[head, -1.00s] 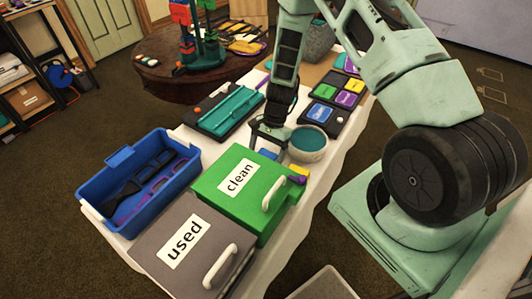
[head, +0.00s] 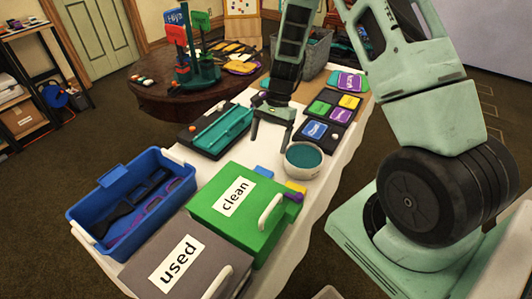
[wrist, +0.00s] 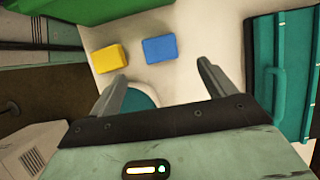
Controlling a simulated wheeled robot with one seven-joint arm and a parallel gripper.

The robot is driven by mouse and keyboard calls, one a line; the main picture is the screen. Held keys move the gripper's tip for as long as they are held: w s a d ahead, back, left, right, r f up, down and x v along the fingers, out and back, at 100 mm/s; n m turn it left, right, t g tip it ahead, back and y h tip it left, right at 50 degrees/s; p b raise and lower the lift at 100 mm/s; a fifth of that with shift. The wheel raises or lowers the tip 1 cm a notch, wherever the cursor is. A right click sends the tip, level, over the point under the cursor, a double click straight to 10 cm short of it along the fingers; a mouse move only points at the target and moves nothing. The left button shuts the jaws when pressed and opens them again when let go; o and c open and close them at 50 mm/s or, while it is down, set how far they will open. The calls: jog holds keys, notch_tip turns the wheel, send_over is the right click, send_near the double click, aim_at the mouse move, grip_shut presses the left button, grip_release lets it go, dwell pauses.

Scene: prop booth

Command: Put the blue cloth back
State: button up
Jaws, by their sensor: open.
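A small blue folded cloth (head: 263,173) lies on the white-covered table against the far side of the green box marked "clean" (head: 222,222). It shows whole in the wrist view (wrist: 159,49), next to a yellow folded piece (wrist: 110,58). The lidded grey box marked "used" (head: 190,262) stands in front of the green one. My gripper (head: 271,140) is open and empty above the table, beyond the blue cloth and beside the round bowl (head: 303,160). In the wrist view, the cloth lies beyond the fingertips, between their lines.
A blue bin (head: 125,190) with dark tools stands left of the boxes. A teal tray (head: 222,128) lies left of my gripper. Dark boards with coloured cards (head: 322,128) lie farther back. A purple item (head: 293,197) sits by the green box's handle.

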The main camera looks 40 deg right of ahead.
jog(key=s+a+r+n+h, duration=0.1)
jog(key=s+a+r+n, duration=0.4)
jog(key=a+r, duration=0.3)
jog(key=s+a+r+n+h, duration=0.1)
jog(key=s+a+r+n, duration=0.4)
jog(key=a, duration=0.5)
jog(key=s+a+r+n+t, duration=0.1)
jog(key=s+a+r+n, duration=0.1)
jog(key=s+n, duration=0.3)
jog(key=s+a+r+n+h, duration=0.1)
jog(key=s+a+r+n, duration=0.1)
jog(key=s+n, duration=0.4)
jog(key=s+r, duration=0.1)
jog(key=s, duration=0.2)
jog(key=shift+s+a+t+h, duration=0.25)
jog(key=shift+a+t+h, duration=0.05)
jog(key=shift+a+t, duration=0.1)
jog(key=shift+r, duration=0.1)
